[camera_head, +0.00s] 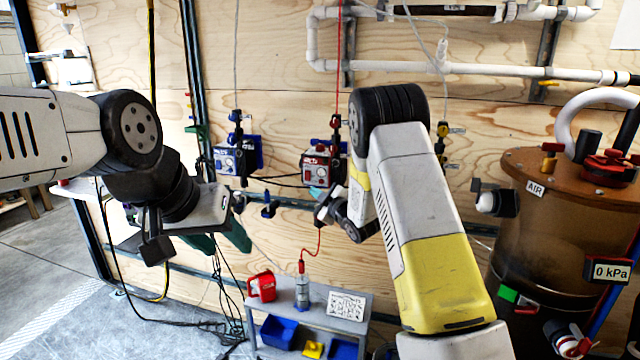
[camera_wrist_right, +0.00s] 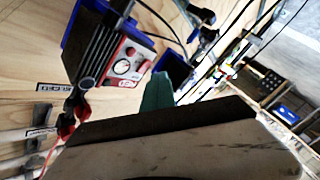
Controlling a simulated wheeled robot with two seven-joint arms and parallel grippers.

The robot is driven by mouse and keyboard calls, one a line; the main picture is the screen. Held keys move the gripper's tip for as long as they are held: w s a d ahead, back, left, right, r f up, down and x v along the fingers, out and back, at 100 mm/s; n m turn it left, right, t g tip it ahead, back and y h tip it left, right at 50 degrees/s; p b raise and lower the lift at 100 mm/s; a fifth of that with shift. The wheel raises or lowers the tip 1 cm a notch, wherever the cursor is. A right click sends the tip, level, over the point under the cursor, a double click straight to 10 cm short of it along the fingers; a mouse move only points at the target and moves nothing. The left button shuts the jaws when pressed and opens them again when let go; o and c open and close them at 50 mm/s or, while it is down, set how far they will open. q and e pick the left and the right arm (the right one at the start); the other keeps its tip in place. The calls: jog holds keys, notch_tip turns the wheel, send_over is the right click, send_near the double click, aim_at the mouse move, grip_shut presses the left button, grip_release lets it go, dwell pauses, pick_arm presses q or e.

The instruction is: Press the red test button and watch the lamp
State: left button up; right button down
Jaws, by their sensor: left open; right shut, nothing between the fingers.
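I cannot clearly pick out the red test button or its lamp. A red-fronted box with dials (camera_head: 318,168) hangs on the plywood wall; it also shows in the right wrist view (camera_wrist_right: 127,65), large and tilted. My right gripper (camera_head: 322,208) is in front of the wall just below this box in the head view, partly hidden by its own arm. Its green fingers (camera_wrist_right: 157,92) are shut and empty, apart from the box in the wrist view. My left gripper (camera_head: 220,240) is open and empty at left, its green fingers pointing down and right.
A blue-fronted box (camera_head: 230,158) hangs left of the red one. A grey cart (camera_head: 350,325) below holds a red jug (camera_head: 262,287), a bottle (camera_head: 302,292), blue bins (camera_head: 279,331) and a small yellow item (camera_head: 313,349). A brown tank (camera_head: 535,230) with a gauge reading 0 kPa stands right.

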aim_at(315, 181)
jog(key=shift+w+d, duration=0.25)
jog(key=shift+w, duration=0.5)
jog(key=shift+w+d, duration=0.2)
jog(key=shift+w, duration=0.5)
jog(key=shift+w+d, duration=0.25)
jog(key=shift+w, duration=0.5)
jog(key=shift+w, duration=0.15)
jog(key=shift+w+d, duration=0.1)
jog(key=shift+w, duration=0.15)
jog(key=shift+w+d, duration=0.15)
jog(key=shift+w, duration=0.2)
dwell(0.8)
jog(key=shift+s, duration=0.1)
dwell(0.3)
jog(key=shift+s+a, duration=0.25)
jog(key=shift+s, duration=0.4)
jog(key=shift+s+a, duration=0.25)
jog(key=shift+s, duration=0.55)
jog(key=shift+s+a, duration=0.3)
jog(key=shift+s, duration=0.5)
jog(key=shift+s+a, duration=0.25)
jog(key=shift+s, duration=0.55)
